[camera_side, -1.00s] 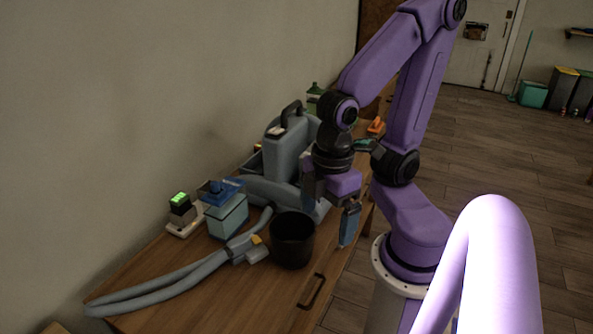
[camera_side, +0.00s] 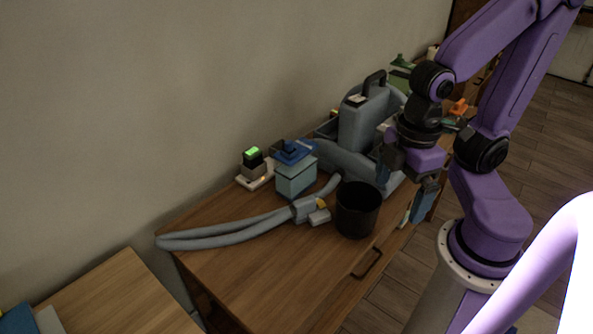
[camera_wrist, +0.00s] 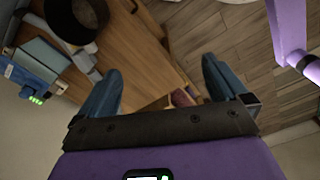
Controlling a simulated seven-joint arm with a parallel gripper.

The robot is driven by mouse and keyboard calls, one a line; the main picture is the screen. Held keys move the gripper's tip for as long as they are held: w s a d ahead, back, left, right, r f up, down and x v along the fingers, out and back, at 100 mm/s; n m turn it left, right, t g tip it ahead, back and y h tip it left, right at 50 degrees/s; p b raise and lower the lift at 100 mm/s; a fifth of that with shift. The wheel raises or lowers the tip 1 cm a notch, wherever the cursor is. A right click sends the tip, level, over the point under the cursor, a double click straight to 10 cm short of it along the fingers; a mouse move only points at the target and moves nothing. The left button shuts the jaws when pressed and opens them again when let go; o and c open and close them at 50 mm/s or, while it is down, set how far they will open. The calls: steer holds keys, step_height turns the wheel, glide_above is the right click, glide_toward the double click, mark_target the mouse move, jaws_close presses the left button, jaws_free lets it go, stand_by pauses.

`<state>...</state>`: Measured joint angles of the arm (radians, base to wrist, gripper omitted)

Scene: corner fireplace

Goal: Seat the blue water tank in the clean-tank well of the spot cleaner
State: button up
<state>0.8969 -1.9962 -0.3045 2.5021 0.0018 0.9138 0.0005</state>
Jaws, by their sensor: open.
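The water tank (camera_side: 296,178) has a pale blue body and a darker blue top. It stands upright on the wooden cabinet, left of the grey-blue spot cleaner (camera_side: 366,160). It also shows at the left edge of the wrist view (camera_wrist: 42,52). The spot cleaner carries a tall grey tank with a handle. A recess (camera_side: 328,131) shows at its left rear, but I cannot see inside it clearly. My gripper (camera_side: 401,202) is open and empty, in front of the cleaner and well right of the water tank. In the wrist view its blue fingers (camera_wrist: 162,66) are wide apart.
A black bin (camera_side: 357,212) stands between the water tank and my gripper. A grey hose (camera_side: 230,231) loops across the cabinet's front left. A small device with a green light (camera_side: 253,162) sits against the wall. The cabinet top (camera_side: 262,270) is clear in front of the hose.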

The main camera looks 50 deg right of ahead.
steer(key=w+a+r+n, duration=0.1)
steer(key=w+a+r, duration=0.15)
steer(key=w, duration=0.75)
steer(key=n+h, duration=0.2)
steer(key=n, duration=0.2)
glide_above(296, 149)
steer(key=w, duration=0.1)
step_height(296, 149, down, 2)
steer(key=f, duration=0.5)
steer(key=d+f, duration=0.1)
steer(key=f, duration=1.1)
steer(key=shift+w+d, duration=0.15)
steer(key=shift+d, duration=0.2)
steer(key=c, duration=1.7)
jaws_close()
steer(key=shift+r, duration=0.1)
